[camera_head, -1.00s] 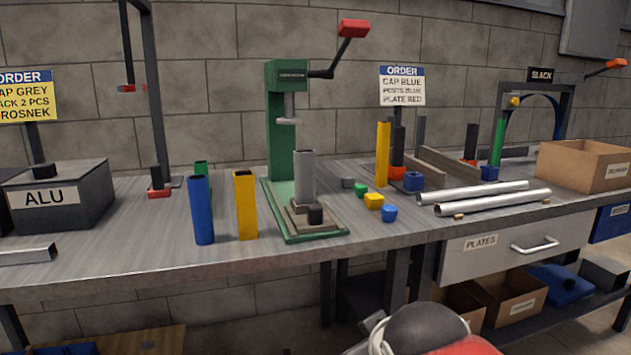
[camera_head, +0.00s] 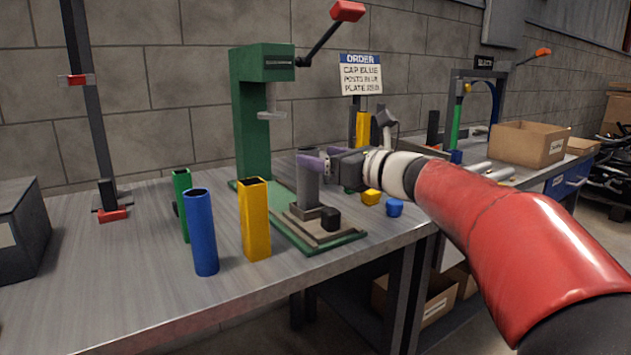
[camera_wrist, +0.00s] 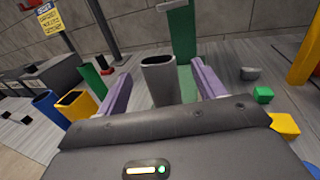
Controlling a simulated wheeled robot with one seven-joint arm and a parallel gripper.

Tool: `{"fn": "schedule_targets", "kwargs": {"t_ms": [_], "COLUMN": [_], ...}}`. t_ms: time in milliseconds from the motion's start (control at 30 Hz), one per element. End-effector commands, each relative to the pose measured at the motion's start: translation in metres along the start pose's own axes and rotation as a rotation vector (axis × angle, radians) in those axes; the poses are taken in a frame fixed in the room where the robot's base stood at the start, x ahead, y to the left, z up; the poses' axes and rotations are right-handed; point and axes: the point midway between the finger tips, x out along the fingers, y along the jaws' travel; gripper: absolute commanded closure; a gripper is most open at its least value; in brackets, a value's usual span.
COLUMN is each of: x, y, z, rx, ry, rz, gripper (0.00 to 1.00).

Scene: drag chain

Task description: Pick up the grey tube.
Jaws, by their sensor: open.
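The grey tube (camera_head: 308,183) stands upright in the holder on the base of the green press (camera_head: 252,130). In the wrist view the grey tube (camera_wrist: 160,80) rises between the two purple fingers, with its open top facing up. My gripper (camera_head: 312,162) is open and reaches in from the right at the tube's upper part. In the wrist view my gripper (camera_wrist: 157,85) has one finger on each side of the tube, with a gap on both sides. The tube's upper part is partly hidden by the fingers in the head view.
A yellow tube (camera_head: 255,220), a blue tube (camera_head: 201,232) and a green tube (camera_head: 182,200) stand left of the press. A black cap (camera_head: 330,219) sits before the grey tube. Yellow (camera_head: 371,197) and blue (camera_head: 395,207) caps lie to its right. The press spindle hangs above.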

Motion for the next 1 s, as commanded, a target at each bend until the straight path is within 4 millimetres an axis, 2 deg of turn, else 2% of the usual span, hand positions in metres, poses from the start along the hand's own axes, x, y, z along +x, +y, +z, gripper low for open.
{"fn": "schedule_targets", "kwargs": {"t_ms": [233, 500, 733, 1000], "x": [0.024, 0.061, 0.062, 0.062], "y": [0.002, 0.003, 0.002, 0.002], "z": [0.003, 0.004, 0.003, 0.003], "rx": [0.003, 0.005, 0.005, 0.006], "ry": [0.0, -0.002, -0.003, -0.003], "rz": [0.0, -0.002, -0.003, -0.004], "gripper": [0.31, 0.31, 0.31, 0.66]}}
